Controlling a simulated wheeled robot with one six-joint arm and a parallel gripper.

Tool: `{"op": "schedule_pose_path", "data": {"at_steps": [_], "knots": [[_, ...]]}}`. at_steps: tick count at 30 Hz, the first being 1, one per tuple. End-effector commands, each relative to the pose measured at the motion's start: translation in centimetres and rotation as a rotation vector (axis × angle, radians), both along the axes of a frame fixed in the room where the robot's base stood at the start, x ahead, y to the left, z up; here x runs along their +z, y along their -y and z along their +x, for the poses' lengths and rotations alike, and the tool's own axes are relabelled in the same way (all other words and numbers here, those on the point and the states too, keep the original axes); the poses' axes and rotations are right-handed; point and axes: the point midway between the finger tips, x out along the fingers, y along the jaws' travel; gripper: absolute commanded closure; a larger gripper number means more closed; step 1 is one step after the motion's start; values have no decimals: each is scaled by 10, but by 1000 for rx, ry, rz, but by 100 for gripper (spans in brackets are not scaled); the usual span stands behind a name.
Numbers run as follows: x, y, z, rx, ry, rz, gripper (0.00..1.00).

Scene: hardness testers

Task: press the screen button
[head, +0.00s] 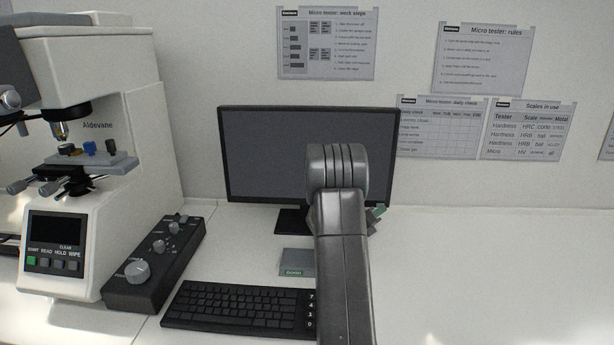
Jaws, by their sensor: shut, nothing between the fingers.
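A white tester marked Aidevane (105,190) stands at the left. Its front has a small dark screen (58,228) with a row of small buttons below. The leftmost button (31,261) is green and the others are grey; labels above them seem to read START, READ, HOLD and WIPE, with CLEAR higher up. A large monitor (265,150) with a dark, blank screen stands at the back middle. My arm rises in front of the monitor and covers its right part. My gripper does not show clearly; my own arm link hides that area.
A black control box with knobs (155,262) stands right of the tester. A black keyboard (235,305) lies in front of the monitor. A grey piece marked GOOD (296,262) lies behind it. A small green-and-grey item (377,214) is partly hidden by my arm. The right counter (500,265) is clear.

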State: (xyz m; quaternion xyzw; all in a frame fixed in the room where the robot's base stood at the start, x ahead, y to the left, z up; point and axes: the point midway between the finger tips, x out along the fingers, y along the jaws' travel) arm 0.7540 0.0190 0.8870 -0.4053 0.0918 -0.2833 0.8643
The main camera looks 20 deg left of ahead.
Motion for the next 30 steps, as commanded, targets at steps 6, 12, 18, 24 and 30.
{"op": "schedule_pose_path", "data": {"at_steps": [6, 12, 18, 24, 30], "knots": [[-1, 2, -9, 0, 0, 0, 100], [0, 2, -9, 0, 0, 0, 100], [-3, 4, -20, 0, 0, 0, 100], [-3, 8, -40, 1, 1, 0, 100], [-3, 11, -59, 1, 1, 0, 100]]}}
